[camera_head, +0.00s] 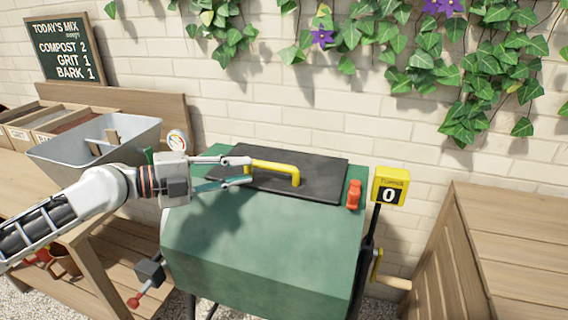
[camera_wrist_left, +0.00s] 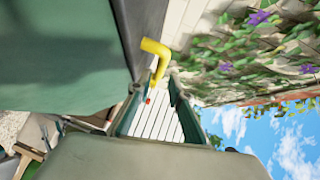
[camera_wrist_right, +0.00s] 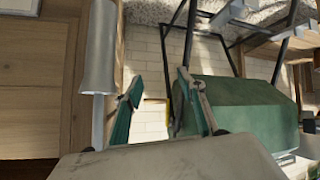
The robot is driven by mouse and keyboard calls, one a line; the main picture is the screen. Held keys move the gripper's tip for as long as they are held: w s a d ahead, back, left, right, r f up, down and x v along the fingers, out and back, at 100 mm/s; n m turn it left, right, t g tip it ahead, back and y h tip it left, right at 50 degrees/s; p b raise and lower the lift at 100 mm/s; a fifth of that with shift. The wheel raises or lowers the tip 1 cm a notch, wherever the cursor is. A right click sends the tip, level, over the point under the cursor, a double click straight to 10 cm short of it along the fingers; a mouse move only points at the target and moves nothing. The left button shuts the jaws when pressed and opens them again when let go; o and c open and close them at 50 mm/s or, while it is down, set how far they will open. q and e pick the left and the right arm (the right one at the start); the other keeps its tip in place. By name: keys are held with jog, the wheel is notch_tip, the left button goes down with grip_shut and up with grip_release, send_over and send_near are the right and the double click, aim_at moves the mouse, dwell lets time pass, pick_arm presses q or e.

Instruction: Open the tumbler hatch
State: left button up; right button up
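The green tumbler drum (camera_head: 270,245) stands in the middle of the head view. Its dark hatch (camera_head: 325,168) lies flat on top, with a yellow bar handle (camera_head: 275,167). My left gripper (camera_head: 249,171) is open, its fingertips at the left end of the handle. The left wrist view shows the handle (camera_wrist_left: 155,50) just ahead of and between the two fingers; contact cannot be told. A red latch piece (camera_head: 354,195) sits right of the hatch. My right gripper (camera_wrist_right: 165,88) is open and empty in its wrist view, with the drum (camera_wrist_right: 240,110) beyond it.
A yellow counter box (camera_head: 390,187) reading 0 stands right of the drum. A grey hopper (camera_head: 85,150) and a dial (camera_head: 177,141) are at the left. A wooden bench (camera_head: 510,235) is at the right. The brick wall rises close behind.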

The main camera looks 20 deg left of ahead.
aim_at(265, 165)
pick_arm(q)
jog(key=shift+w+d+r, duration=0.2)
jog(key=shift+w+d, duration=0.1)
jog(key=p+x, duration=0.2)
jog(key=x, duration=0.3)
jog(key=shift+w+d, duration=0.2)
jog(key=shift+w+d+f, duration=0.35)
jog(key=shift+w+d, duration=0.1)
jog(key=shift+d, duration=0.05)
grip_shut()
